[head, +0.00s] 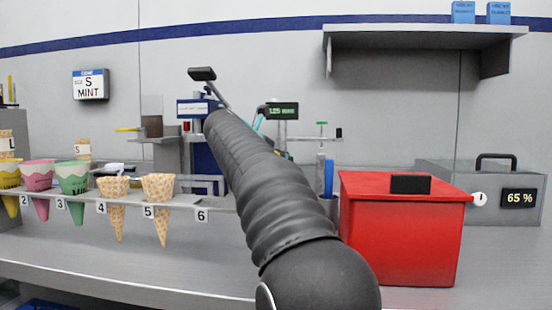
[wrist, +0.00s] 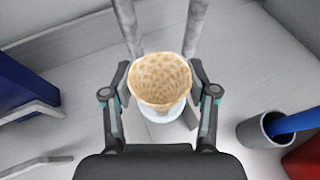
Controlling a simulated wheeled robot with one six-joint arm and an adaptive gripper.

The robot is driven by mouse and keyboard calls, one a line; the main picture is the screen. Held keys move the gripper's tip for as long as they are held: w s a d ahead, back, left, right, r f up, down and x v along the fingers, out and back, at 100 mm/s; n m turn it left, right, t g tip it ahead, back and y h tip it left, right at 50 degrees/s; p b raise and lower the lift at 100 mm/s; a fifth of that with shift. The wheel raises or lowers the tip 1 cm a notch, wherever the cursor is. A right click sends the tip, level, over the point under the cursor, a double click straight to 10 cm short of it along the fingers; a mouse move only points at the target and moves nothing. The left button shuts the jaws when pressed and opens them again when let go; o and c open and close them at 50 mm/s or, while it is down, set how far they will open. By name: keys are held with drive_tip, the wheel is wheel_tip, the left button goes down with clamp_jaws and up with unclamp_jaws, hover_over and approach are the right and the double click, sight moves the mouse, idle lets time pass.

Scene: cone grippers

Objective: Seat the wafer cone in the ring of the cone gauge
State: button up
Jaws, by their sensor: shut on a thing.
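The wafer cone (wrist: 160,80) is in the wrist view, its open, empty mouth facing the camera. My gripper (wrist: 160,90) is shut on it, one finger on each side. A pale round part (wrist: 163,115) shows below the cone's near rim, with two grey posts behind. It may be the gauge ring; I cannot tell whether the cone's tip is inside it, as the cone hides its middle. In the head view my arm hides the cone and most of my gripper.
A rack (head: 185,199) at left holds several cones, some in coloured sleeves; the place marked 6 is empty. A red box (head: 400,240) stands at right, near a cup with a blue handle (wrist: 295,122). A sign (head: 90,85) reads S MINT. A grey case (head: 450,190) reads 65 %.

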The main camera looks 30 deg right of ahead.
drive_tip(key=shift+f, duration=0.15)
drive_tip(key=o, duration=0.8)
drive_tip(key=shift+o, duration=0.2)
drive_tip(key=v, duration=1.2)
